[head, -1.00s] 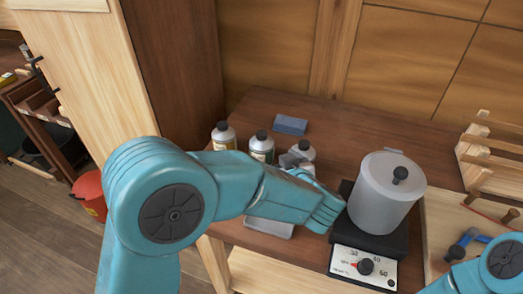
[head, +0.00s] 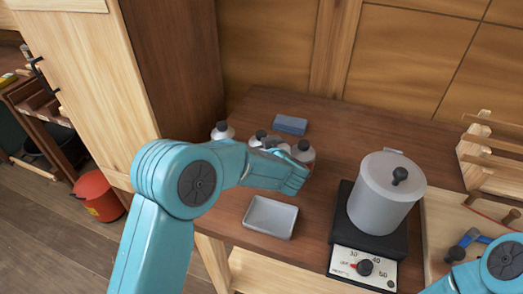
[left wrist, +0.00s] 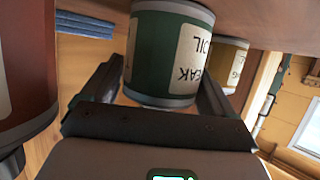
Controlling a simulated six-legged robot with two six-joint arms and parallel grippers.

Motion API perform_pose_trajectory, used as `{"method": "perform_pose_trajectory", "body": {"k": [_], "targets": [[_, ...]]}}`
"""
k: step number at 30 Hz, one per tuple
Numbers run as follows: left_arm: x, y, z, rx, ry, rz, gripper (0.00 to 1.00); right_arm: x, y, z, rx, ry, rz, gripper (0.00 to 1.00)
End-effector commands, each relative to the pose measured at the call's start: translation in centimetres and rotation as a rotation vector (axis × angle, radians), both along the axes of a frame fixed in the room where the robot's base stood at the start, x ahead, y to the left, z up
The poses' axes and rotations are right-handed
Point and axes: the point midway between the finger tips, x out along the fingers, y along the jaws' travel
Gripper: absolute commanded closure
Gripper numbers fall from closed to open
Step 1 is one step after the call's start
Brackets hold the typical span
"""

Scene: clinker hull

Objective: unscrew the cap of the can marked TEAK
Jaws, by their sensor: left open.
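The TEAK can (left wrist: 160,55) is green with a pale label and appears upside down in the left wrist view, between the spread jaws of my left gripper (left wrist: 160,85). Its cap is hidden there behind the gripper body. In the head view the can is the middle one of three, with its dark cap (head: 261,134) showing and its body mostly covered by my arm. My left gripper (head: 266,144) is open at the can's upper part; I cannot tell whether it touches. My right gripper is out of view.
A yellowish can (left wrist: 232,62) and a reddish can (left wrist: 22,70) flank the TEAK can closely. A blue block (head: 290,124) lies behind. A grey tray (head: 270,217) is in front. A hotplate (head: 362,262) with a lidded pot (head: 380,205) stands to the right.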

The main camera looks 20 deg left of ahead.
Motion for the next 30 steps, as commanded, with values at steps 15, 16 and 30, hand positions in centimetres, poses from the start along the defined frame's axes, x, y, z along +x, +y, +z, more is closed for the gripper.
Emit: {"method": "perform_pose_trajectory", "body": {"k": [15, 16, 30], "targets": [[0.0, 0.0, 0.3, 0.000, -0.004, 0.001, 0.66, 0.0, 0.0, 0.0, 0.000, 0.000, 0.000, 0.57], [0.0, 0.0, 0.4, 0.000, -0.004, 0.001, 0.66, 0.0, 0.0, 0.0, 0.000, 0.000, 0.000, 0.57], [0.0, -0.1, 10.2, -0.003, -0.011, 0.002, 0.66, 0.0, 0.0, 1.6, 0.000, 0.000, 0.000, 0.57]]}}
